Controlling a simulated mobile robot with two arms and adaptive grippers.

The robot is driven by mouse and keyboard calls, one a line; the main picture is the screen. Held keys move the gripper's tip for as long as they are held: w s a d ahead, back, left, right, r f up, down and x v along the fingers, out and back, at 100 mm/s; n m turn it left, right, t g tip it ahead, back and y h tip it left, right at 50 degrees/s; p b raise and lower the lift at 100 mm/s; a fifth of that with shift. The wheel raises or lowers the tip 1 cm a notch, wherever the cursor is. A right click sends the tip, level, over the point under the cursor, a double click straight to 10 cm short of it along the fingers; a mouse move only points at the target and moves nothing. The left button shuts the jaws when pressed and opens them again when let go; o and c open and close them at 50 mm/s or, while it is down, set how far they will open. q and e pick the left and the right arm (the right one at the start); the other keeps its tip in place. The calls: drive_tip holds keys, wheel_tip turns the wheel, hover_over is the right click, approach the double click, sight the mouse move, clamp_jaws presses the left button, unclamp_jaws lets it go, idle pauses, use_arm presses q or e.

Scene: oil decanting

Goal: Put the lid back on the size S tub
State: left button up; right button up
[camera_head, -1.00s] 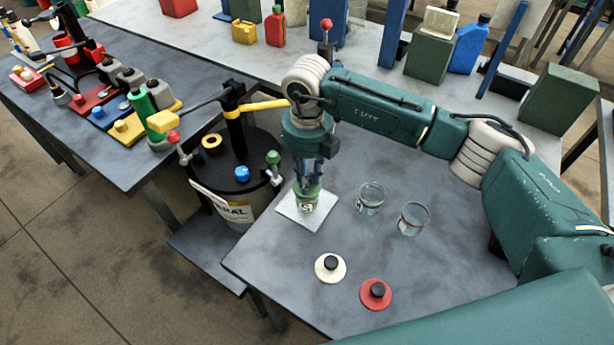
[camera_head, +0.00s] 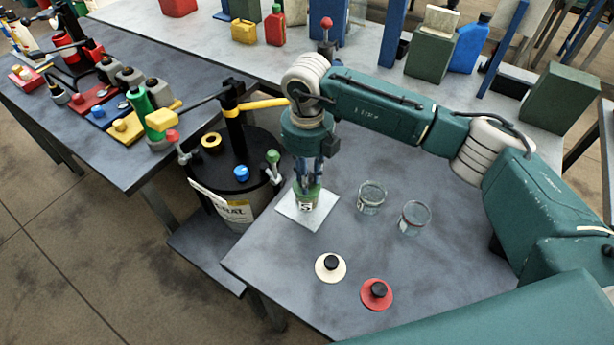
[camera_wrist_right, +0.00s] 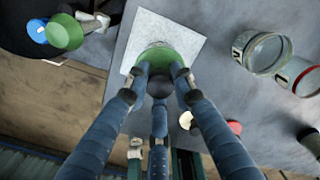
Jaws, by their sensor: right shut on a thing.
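The size S tub (camera_head: 305,205) stands on a white square pad (camera_head: 322,215) near the left edge of the table; its S label shows in the head view. The green lid (camera_head: 309,193) is at the top of the tub, and no clear gap shows between them. I cannot tell whether it is fully seated. My right gripper (camera_head: 308,182) points straight down and is shut on the lid's dark knob. In the right wrist view the fingers close around the knob above the green lid (camera_wrist_right: 158,56), which hides most of the tub. My left gripper is not in view.
Two clear open tubs (camera_head: 371,198) (camera_head: 414,218) stand right of the pad. A cream lid (camera_head: 330,267) and a red lid (camera_head: 376,294) lie at the table's front. A black-topped drum (camera_head: 235,170) with a pump stands left of the table. The table's middle right is free.

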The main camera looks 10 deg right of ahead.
idle(0.4)
drive_tip(key=o, duration=1.5)
drive_tip(key=shift+r, duration=0.1)
drive_tip(key=shift+r+p, duration=1.6)
drive_tip(key=shift+r, duration=1.75)
clamp_jaws()
